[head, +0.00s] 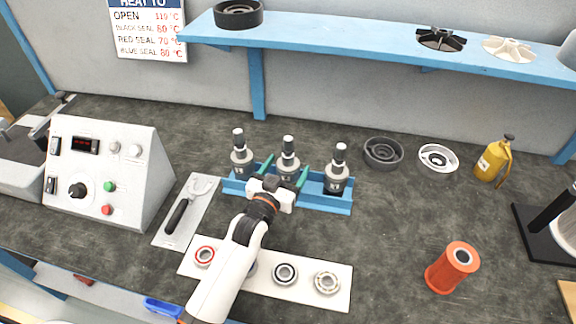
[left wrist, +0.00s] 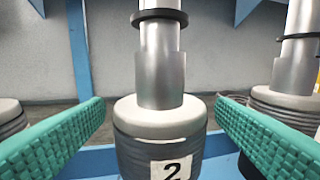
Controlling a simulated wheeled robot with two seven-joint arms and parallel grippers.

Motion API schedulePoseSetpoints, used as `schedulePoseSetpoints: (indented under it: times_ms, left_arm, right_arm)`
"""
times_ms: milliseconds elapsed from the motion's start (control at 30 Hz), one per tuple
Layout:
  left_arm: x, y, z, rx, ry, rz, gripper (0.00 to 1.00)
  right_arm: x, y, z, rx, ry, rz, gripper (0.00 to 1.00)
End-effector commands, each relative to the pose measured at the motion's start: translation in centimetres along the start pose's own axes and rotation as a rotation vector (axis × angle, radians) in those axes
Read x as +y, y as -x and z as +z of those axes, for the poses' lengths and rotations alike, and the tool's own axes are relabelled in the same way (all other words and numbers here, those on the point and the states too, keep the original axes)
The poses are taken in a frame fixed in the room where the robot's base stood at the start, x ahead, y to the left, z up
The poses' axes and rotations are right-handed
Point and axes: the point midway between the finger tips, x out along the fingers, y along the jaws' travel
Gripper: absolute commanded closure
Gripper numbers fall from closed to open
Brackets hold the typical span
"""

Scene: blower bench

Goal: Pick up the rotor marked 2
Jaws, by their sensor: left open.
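Three grey rotors with steel shafts stand upright in a blue rack (head: 318,201). The rotor marked 2 (head: 288,161) is the middle one. In the left wrist view the rotor marked 2 (left wrist: 160,128) is centred, with its label facing me. My left gripper (head: 284,176) is open, with one green finger on each side of this rotor. In the left wrist view a gap shows between the rotor and each finger of the left gripper (left wrist: 163,135). The other rotors are the left one (head: 241,160) and the right one (head: 336,173), marked 3. My right gripper is out of view.
Bearings lie on a white board (head: 338,298) in front of the rack. A control box (head: 100,172) and a tray with a black-handled tool (head: 178,214) are to the left. An orange cylinder (head: 452,267) and a yellow can (head: 493,160) stand right. A blue shelf (head: 340,43) runs above the back.

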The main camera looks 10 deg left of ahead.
Motion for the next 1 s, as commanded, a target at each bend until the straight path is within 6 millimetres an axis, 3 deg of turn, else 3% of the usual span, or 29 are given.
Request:
schedulePoseSetpoints:
  times_ms: [200, 467, 933, 1000]
  left_arm:
    - [0.0, -2.8, 0.0, -0.001, 0.001, 0.000, 0.21]
    - [0.0, -3.1, -0.1, 0.000, 0.000, 0.000, 0.21]
    - [0.0, -3.0, -0.1, 0.000, 0.000, 0.000, 0.95]
    - [0.0, -3.0, -0.1, 0.000, 0.000, 0.000, 1.00]
  right_arm:
    - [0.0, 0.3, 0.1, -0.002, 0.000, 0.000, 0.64]
    - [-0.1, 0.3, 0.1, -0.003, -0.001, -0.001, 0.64]
    - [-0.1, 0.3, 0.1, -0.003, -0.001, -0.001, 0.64]
    - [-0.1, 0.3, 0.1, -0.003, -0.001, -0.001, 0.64]
